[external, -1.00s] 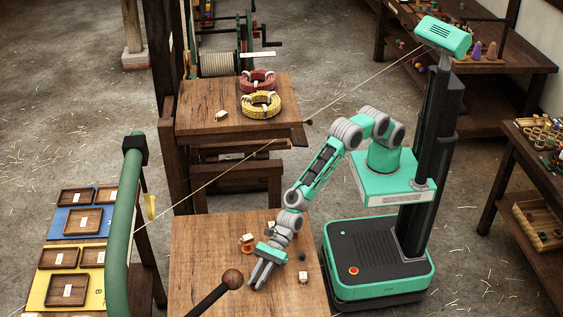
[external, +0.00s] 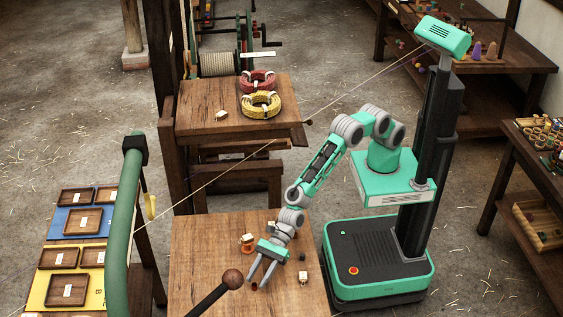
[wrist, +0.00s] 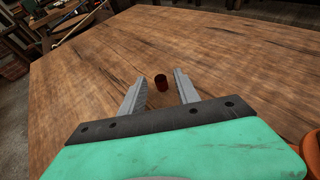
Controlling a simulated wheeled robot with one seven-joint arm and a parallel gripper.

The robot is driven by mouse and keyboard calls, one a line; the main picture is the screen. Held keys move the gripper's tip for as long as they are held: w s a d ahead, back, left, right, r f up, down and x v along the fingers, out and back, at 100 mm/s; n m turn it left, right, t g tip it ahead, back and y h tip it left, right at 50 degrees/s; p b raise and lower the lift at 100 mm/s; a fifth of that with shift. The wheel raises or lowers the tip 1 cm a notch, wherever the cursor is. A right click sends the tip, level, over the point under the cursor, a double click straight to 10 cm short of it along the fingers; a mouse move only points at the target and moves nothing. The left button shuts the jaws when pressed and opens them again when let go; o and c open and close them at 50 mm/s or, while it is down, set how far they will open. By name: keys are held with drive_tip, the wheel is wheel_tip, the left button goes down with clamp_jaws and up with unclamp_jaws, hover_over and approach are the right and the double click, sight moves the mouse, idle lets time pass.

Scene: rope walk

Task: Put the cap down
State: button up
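The cap (wrist: 161,83) is a small dark red cylinder standing on the wooden table (wrist: 230,60). In the external view the cap (external: 254,286) shows as a small dark red spot at my fingertips. My gripper (external: 260,285) is open above the table. In the wrist view the two grey fingers of my gripper (wrist: 158,88) are spread, with the cap between their tips and a gap on both sides.
An orange-and-white item (external: 247,243) and a small white tagged item (external: 303,278) stand near my gripper. Trays (external: 68,290) lie at the left. The table's left part is clear.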

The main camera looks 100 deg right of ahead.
drive_tip(key=v, duration=1)
drive_tip(key=shift+d+r, duration=0.2)
drive_tip(key=shift+o, duration=0.5)
drive_tip(key=shift+s+d, duration=0.2)
drive_tip(key=shift+s, duration=0.05)
